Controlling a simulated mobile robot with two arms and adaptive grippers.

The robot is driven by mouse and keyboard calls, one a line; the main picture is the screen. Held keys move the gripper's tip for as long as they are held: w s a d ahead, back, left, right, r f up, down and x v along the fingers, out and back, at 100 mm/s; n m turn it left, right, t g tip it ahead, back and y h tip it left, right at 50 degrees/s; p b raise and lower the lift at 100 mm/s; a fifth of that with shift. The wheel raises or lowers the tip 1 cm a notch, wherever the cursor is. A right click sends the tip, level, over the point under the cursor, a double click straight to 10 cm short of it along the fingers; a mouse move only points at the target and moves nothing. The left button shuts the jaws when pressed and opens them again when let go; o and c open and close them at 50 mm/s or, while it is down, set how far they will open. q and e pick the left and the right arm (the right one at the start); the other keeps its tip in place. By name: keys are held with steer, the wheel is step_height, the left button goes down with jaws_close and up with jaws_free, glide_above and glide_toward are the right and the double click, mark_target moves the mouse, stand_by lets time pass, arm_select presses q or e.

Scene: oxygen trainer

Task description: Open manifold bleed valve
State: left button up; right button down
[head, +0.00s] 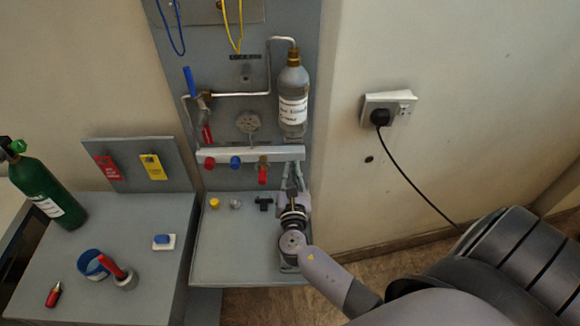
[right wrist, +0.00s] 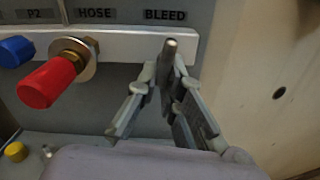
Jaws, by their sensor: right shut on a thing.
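The white manifold bar (head: 225,154) runs across the grey panel, and it also shows in the right wrist view (right wrist: 120,46). My right gripper (head: 293,190) is at the right end of the bar, reaching up from below. In the right wrist view my gripper (right wrist: 168,95) is under the BLEED label (right wrist: 165,15), with its fingers closed around the bleed valve (right wrist: 170,48). Only the valve's thin metal tip shows clearly above the fingers; the rest is mostly hidden. Whether the valve is turned cannot be told. My left gripper is not in view.
Left of my fingers, a red-capped hose fitting (right wrist: 48,82) and a blue knob (right wrist: 14,51) sit on the bar. A labelled bottle (head: 293,100) hangs above. Small parts, including a yellow cap (head: 214,203), lie on the grey shelf (head: 235,250). The wall (head: 345,180) is right of the panel.

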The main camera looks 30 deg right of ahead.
steer(key=shift+s+d+f+n+p, duration=0.15)
steer(key=shift+n+p, duration=0.4)
steer(key=shift+n, duration=0.45)
steer(key=c, duration=1.7)
jaws_free()
steer(key=v, duration=1.2)
steer(key=shift+s, duration=0.1)
